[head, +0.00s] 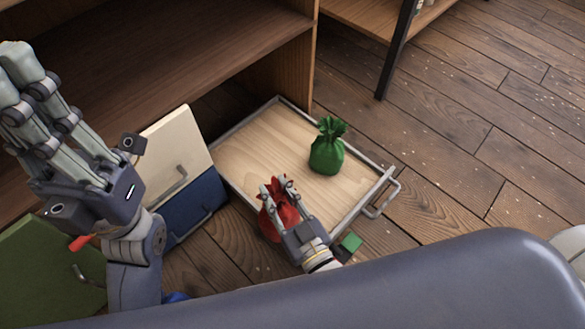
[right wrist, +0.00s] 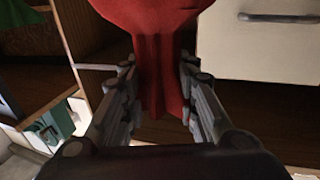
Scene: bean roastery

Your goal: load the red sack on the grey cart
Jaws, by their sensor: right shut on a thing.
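The red sack (head: 268,222) is in my right gripper (head: 278,184), whose fingers are closed around its gathered neck. In the right wrist view the red cloth (right wrist: 160,60) hangs between the two fingers (right wrist: 158,92). In the head view the sack appears at the near left edge of the grey cart (head: 232,185); whether it touches the cart I cannot tell. The cart has a pale wooden bed, a grey rim and a handle at its right end. My left gripper (head: 22,75) is raised at the far left, fingers extended and apart, empty.
A green sack (head: 327,152) stands on the cart's right half. Cream (head: 175,145) and blue (head: 195,205) fronts with handles are left of the cart. A green panel (head: 40,265) lies lower left. A wooden shelf (head: 180,60) rises behind. Plank floor is clear at right.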

